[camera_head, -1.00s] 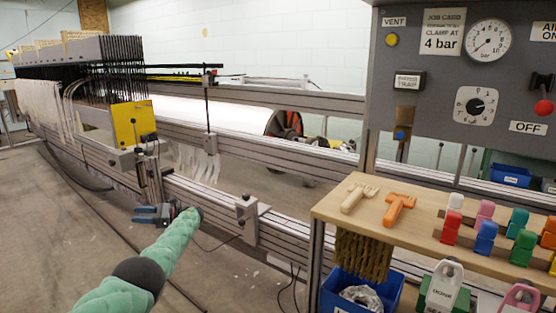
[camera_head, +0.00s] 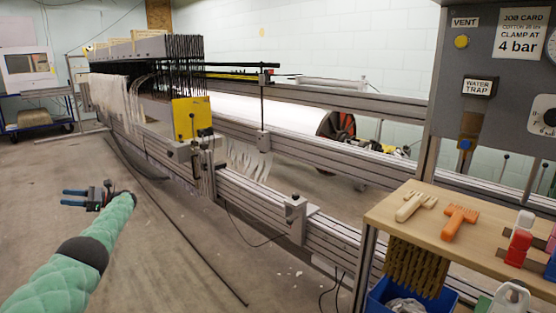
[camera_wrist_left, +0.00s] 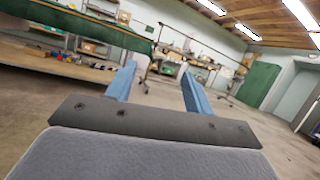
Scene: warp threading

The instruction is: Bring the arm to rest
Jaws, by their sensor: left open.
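My left arm (camera_head: 84,258) in a green quilted sleeve comes in from the lower left of the head view. Its gripper (camera_head: 68,197) has blue fingers and hangs over bare floor, left of the loom frame and apart from it. In the left wrist view the two blue fingers (camera_wrist_left: 156,84) stand wide apart with nothing between them. My right gripper is in neither view.
The loom frame (camera_head: 255,200) with a yellow plate (camera_head: 191,118) runs across the middle. A wooden shelf (camera_head: 400,235) holds combs and coloured clamps at right, beside a grey panel (camera_head: 490,60). A blue cart (camera_head: 38,112) stands far left. Floor around the gripper is clear.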

